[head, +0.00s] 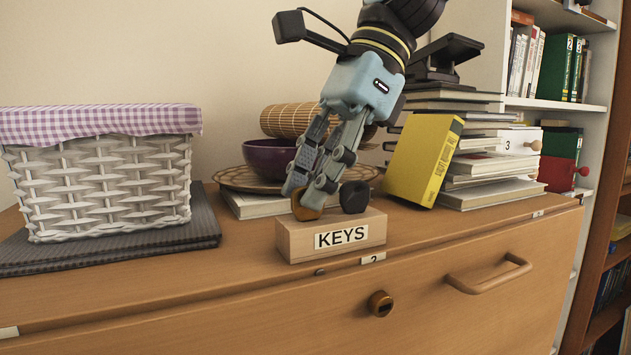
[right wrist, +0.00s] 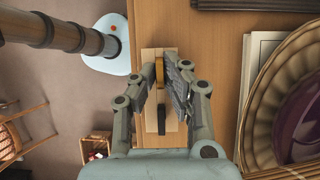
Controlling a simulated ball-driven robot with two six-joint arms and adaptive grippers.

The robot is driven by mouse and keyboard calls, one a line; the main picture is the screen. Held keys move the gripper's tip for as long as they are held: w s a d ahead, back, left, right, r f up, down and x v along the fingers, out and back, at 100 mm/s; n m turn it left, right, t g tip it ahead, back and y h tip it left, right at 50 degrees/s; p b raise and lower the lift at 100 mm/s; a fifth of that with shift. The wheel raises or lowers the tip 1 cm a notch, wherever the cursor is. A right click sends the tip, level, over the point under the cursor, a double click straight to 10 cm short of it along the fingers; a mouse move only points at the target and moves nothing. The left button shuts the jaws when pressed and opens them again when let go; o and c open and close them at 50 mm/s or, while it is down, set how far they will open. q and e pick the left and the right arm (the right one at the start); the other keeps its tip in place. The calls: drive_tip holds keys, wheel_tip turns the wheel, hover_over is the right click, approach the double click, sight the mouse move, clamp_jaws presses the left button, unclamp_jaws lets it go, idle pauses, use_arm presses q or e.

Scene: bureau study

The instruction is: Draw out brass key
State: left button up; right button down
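A light wooden block (head: 283,245) labelled KEYS stands on the cabinet top; it also shows in the right wrist view (right wrist: 147,62). The brass key (head: 306,211) stands upright in it, at the left in the head view, its round head showing and its lower part hidden in the block. A black key (head: 354,197) stands to its right. The black key (right wrist: 162,118) shows between the fingers. My left gripper is out of view.
A white wicker basket (head: 105,185) stands at the left. A purple bowl (head: 268,160) on a woven tray is behind the block. A yellow book (head: 423,160) leans against stacked books at the right.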

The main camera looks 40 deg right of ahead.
drive_tip(key=shift+r, duration=0.15)
idle(0.3)
drive_tip(key=shift+r+p, duration=0.55)
drive_tip(key=shift+r, duration=0.35)
drive_tip(key=shift+r+p, duration=2)
drive_tip(key=shift+p, duration=0.25)
